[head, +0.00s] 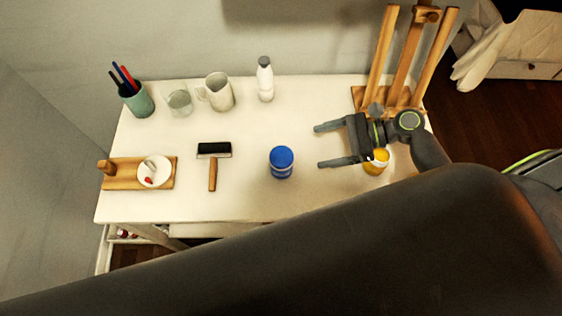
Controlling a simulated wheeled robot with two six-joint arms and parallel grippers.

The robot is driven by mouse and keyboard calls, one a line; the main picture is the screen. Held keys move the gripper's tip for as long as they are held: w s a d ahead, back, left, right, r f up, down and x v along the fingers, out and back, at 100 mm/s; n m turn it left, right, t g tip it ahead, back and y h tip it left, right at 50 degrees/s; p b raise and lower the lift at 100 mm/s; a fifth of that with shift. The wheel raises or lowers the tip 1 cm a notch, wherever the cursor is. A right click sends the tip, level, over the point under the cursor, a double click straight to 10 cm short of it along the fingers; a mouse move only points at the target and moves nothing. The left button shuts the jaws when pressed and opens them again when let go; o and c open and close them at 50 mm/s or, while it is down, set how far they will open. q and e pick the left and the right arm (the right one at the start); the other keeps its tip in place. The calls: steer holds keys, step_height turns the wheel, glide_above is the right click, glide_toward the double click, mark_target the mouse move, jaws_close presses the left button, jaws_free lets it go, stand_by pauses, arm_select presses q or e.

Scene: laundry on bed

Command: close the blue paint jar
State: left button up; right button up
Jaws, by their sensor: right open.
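The blue paint jar (281,163) stands upright near the middle of the white table. Its round top is solid blue; I cannot tell whether that is a lid or open paint, and I see no separate blue lid. My right gripper (318,146) is open, its two fingers pointing left toward the jar. Its fingertips are to the right of the jar and apart from it, with nothing visible between them. My left gripper is not in view.
A yellow jar (376,167) is partly hidden under my right gripper. A wooden easel (404,60), white bottle (265,80), pitcher (219,93), glass cup (180,103), pen cup (140,103), roller (213,153) and wooden board (124,183) stand around. The table (250,205) is clear in front.

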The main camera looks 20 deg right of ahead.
steer(key=p, duration=0.1)
glide_toward(275, 159)
steer(key=w+a+f, duration=0.2)
steer(key=a, duration=0.1)
steer(key=shift+w+a+f, duration=0.1)
steer(key=shift+a+f, duration=0.05)
steer(key=shift+f, duration=0.2)
steer(key=shift+w+a+f, duration=0.1)
steer(key=shift+a+f, duration=0.2)
steer(key=shift+a, duration=0.05)
steer(key=shift+a, duration=0.1)
steer(key=x, duration=0.2)
steer(key=p+x, duration=0.1)
steer(key=x, duration=0.2)
steer(key=shift+s+f, duration=0.2)
steer(key=shift+s, duration=0.05)
steer(key=c, duration=1.2)
steer(key=shift+r+p, duration=0.35)
steer(key=shift+r, duration=4.7)
